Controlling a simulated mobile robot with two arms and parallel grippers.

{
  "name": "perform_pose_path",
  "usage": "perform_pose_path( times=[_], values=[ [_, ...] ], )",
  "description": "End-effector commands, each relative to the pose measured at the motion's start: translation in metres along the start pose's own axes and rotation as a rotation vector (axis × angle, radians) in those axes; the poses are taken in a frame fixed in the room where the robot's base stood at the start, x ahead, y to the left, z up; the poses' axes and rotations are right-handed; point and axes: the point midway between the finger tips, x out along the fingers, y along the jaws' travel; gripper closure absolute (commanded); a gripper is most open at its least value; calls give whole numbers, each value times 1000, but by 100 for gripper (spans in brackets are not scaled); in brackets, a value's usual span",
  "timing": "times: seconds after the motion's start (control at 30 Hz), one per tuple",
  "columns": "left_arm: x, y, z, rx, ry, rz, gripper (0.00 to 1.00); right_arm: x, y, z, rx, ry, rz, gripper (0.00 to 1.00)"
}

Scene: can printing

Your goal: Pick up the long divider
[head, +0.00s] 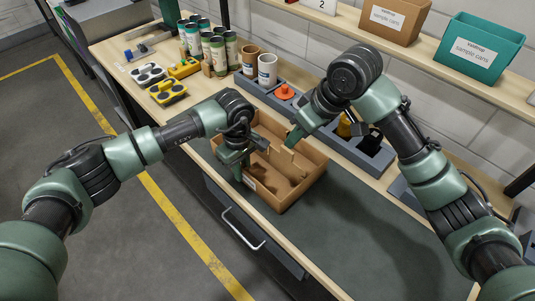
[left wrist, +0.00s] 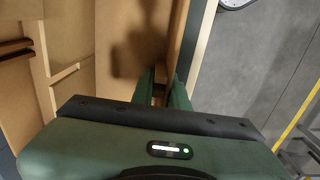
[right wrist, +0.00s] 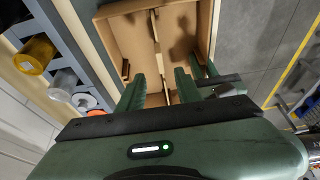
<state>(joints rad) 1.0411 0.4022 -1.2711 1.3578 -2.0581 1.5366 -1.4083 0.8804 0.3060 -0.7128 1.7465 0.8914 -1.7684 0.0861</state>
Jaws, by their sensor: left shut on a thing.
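An open brown cardboard box (head: 312,182) sits on the workbench. A thin brown strip, seemingly the long divider (right wrist: 155,28), stands upright across its inside. My left gripper (head: 246,172) is down at the box's near-left wall, shut on that wall; its fingers also show in the left wrist view (left wrist: 165,90). My right gripper (head: 295,135) is above the far side of the box. In the right wrist view its fingers (right wrist: 160,88) are apart, with the strip running between them and no clear contact. The fingers hide the strip's near end.
Several green cans (head: 219,55) and yellow parts (head: 168,92) are at the back left. Bench (head: 355,235) room is free to the right.

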Motion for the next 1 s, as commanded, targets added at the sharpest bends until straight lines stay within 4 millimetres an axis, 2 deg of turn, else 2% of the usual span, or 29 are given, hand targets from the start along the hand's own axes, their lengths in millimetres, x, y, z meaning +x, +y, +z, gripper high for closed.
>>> perform_pose_path(
  times=[0.03, 0.2, 0.47, 0.7, 0.83, 1.0],
  values=[
    [0, 0, 0, -1, 0, 0, 100, 11, -1, 1, 1, -5, -2, 65],
    [0, 0, -1, -2, 1, 0, 100, 40, 0, 1, 1, -2, -1, 65],
    [0, 0, 0, -2, 0, 0, 100, 60, 0, 0, 1, -2, 0, 65],
    [0, 0, 0, -1, 0, 0, 100, 96, 0, -2, 2, -2, -1, 65],
    [0, 0, 0, -1, 0, 0, 100, 105, 0, -2, 0, 0, 0, 65],
    [0, 0, 0, -1, 0, 1, 100, 106, 0, -2, 0, 0, 0, 65]
  ],
)
